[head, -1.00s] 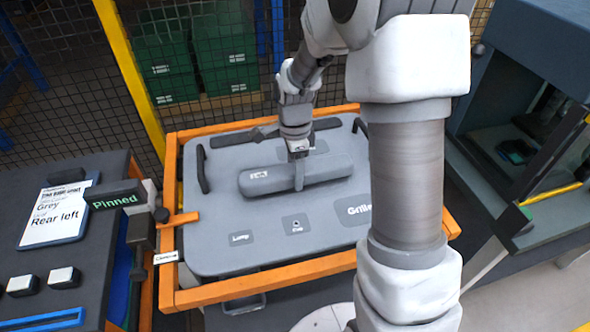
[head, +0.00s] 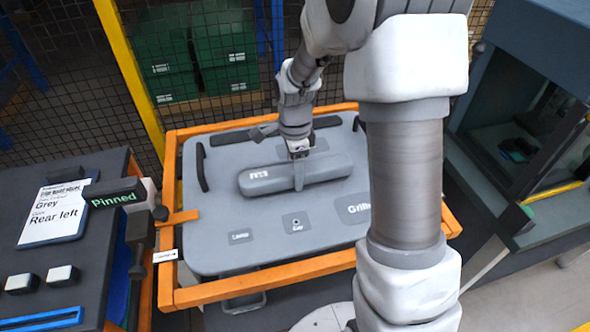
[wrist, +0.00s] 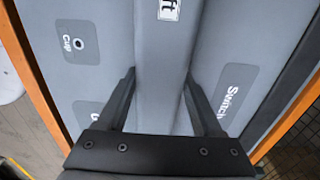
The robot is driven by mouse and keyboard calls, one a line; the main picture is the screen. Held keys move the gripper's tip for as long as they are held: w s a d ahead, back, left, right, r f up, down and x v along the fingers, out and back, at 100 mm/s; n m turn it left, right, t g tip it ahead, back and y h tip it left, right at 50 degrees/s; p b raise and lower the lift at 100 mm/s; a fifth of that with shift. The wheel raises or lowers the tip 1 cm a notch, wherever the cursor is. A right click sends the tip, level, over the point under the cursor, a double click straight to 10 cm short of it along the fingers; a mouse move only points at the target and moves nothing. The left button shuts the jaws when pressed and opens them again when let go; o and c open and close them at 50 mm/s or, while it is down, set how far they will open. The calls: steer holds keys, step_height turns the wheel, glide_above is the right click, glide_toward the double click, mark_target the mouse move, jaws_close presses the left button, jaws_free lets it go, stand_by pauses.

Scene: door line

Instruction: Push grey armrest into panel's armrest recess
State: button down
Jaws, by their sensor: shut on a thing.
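The grey armrest (head: 325,170) is a long rounded bar lying across the middle of the grey door panel (head: 220,235). My gripper (head: 299,178) points down onto it from behind, shut around its width near the middle. In the wrist view the two dark fingers of my gripper (wrist: 158,105) stand one on each side of the armrest (wrist: 162,60). A white label ending in "ft" shows on the armrest. The armrest recess is hidden beneath the armrest, so I cannot tell how deep it sits.
An orange frame (head: 260,283) surrounds the panel. A clamp labelled "Pinned" (head: 113,198) is at its left edge, beside a dark bench (head: 20,255) with a card reading "Grey" and "Rear left" (head: 55,213). A dark cabinet (head: 525,70) stands at right.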

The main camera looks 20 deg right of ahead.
steer(key=shift+f+b, duration=0.4)
steer(key=shift+f, duration=0.15)
stand_by(0.5)
jaws_free()
step_height(320, 180, up, 18)
steer(key=p, duration=0.1)
steer(key=shift+f, duration=0.25)
